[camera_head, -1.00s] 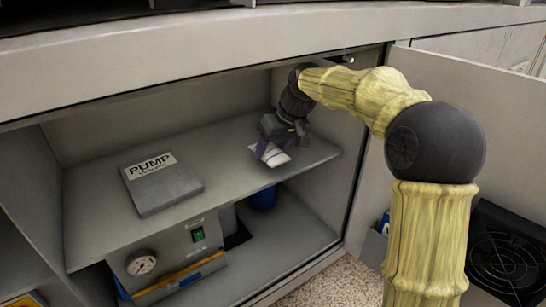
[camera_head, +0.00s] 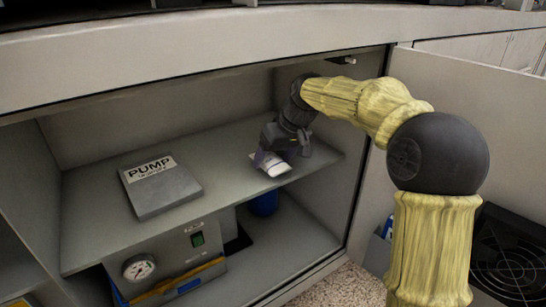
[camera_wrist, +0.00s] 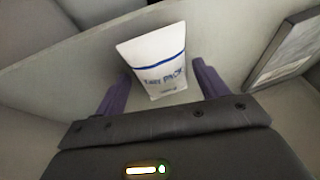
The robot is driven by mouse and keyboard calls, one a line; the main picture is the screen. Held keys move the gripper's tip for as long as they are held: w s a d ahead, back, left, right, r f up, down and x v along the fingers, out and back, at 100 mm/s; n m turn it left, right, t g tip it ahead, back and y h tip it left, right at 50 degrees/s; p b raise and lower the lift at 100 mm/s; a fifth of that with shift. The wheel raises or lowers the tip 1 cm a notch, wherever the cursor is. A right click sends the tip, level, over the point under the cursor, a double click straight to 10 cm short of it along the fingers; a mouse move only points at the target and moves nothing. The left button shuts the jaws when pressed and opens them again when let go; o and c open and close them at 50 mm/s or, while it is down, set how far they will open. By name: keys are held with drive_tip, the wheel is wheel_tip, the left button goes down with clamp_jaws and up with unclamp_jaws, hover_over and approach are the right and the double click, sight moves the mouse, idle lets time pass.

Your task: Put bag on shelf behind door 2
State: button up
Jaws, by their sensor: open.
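The bag (camera_head: 272,164) is a small white packet with a blue stripe and blue print. It is at the upper shelf (camera_head: 235,160) inside the open cabinet, near its front right part, and appears to rest on the surface. It also shows in the wrist view (camera_wrist: 155,60). My gripper (camera_head: 268,156) is just over the bag. In the wrist view its purple fingers (camera_wrist: 161,88) stand apart on either side of the bag's lower end, with gaps visible. The cabinet door (camera_head: 445,105) stands open at the right. No door number is readable.
A grey box labelled PUMP (camera_head: 160,186) lies on the shelf's left part. Below stand a gauge unit (camera_head: 168,262) and a blue container (camera_head: 264,204). The cabinet's right wall is close to my gripper. A black fan unit (camera_head: 510,255) is at the right.

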idle(0.4)
drive_tip(key=shift+r, duration=0.1)
drive_tip(key=shift+p+v, duration=0.85)
drive_tip(key=shift+p, duration=0.3)
drive_tip(key=s+d+p, duration=0.4)
drive_tip(key=s+d, duration=0.2)
drive_tip(key=d, duration=0.4)
drive_tip(key=shift+f, duration=0.3)
drive_tip(key=shift+s, duration=0.1)
